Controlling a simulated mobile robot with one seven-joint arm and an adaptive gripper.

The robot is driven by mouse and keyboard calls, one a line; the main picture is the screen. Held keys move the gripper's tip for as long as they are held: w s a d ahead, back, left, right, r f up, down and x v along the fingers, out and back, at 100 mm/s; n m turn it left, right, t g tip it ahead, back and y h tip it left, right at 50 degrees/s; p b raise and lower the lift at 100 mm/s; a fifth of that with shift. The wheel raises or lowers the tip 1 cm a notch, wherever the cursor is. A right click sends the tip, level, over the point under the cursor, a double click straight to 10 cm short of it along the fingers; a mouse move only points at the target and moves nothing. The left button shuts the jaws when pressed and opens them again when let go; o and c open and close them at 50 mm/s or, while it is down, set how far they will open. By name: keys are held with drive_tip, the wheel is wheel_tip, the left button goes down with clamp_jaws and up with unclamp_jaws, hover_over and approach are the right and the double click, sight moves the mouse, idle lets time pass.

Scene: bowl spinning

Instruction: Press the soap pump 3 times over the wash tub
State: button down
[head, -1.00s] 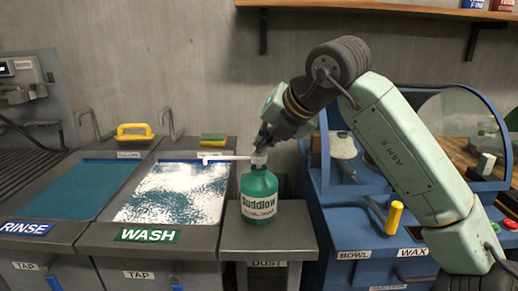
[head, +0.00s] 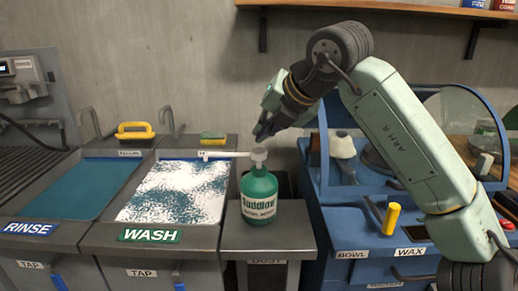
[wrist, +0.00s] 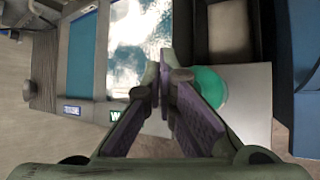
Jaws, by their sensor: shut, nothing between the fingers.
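The green soap bottle (head: 259,197) stands upright on a small grey stand (head: 262,238). Its white pump head (head: 258,155) has a long spout pointing left over the wash tub (head: 150,236). The wash tub holds teal liquid with white foam patches. My gripper (head: 262,136) is shut and empty, just above the pump head; in the head view I cannot tell if it touches. In the wrist view my gripper (wrist: 163,88) has its fingertips together, with the green bottle (wrist: 210,88) partly hidden behind the right finger and the foamy tub (wrist: 138,40) beyond.
The rinse tub (head: 65,190) with plain teal liquid is left of the wash tub. A blue wax station (head: 365,235) with a yellow handle (head: 391,218) stands on the right.

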drive_tip(key=shift+r+p, duration=1.45)
drive_tip(key=shift+r, duration=0.9)
drive_tip(key=shift+a, duration=0.1)
